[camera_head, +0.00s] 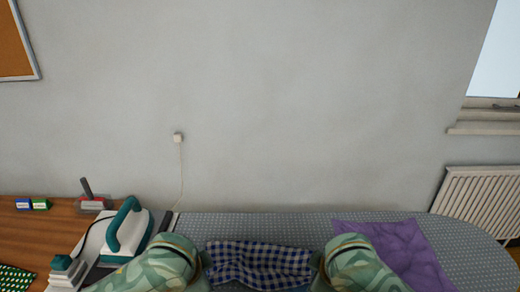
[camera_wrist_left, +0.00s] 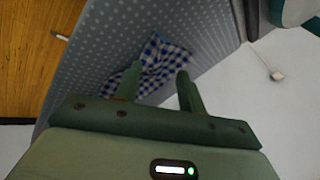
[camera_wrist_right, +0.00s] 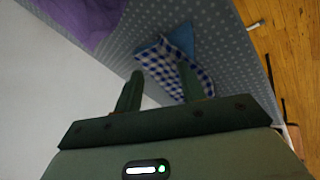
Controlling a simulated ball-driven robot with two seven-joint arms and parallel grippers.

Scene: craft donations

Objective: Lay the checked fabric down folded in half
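The blue-and-white checked fabric (camera_head: 258,264) lies rumpled on the grey dotted ironing board, between my two arms in the head view. Its lower part is cut off by the frame. In the left wrist view the fabric (camera_wrist_left: 166,58) shows beyond my left gripper (camera_wrist_left: 158,84), whose fingers are apart. In the right wrist view the fabric (camera_wrist_right: 162,68) shows beyond and between the fingers of my right gripper (camera_wrist_right: 158,84), which are also apart. A plain blue patch (camera_wrist_right: 183,38) adjoins it; I cannot tell whether it is the fabric's underside. Contact with the fingers is unclear.
The ironing board (camera_head: 300,221) has a purple cloth (camera_head: 400,250) at its right. An iron (camera_head: 125,232) stands on the left, beside a wooden table (camera_head: 25,235) with small items. A wall lies behind; a radiator (camera_head: 482,200) stands at the right.

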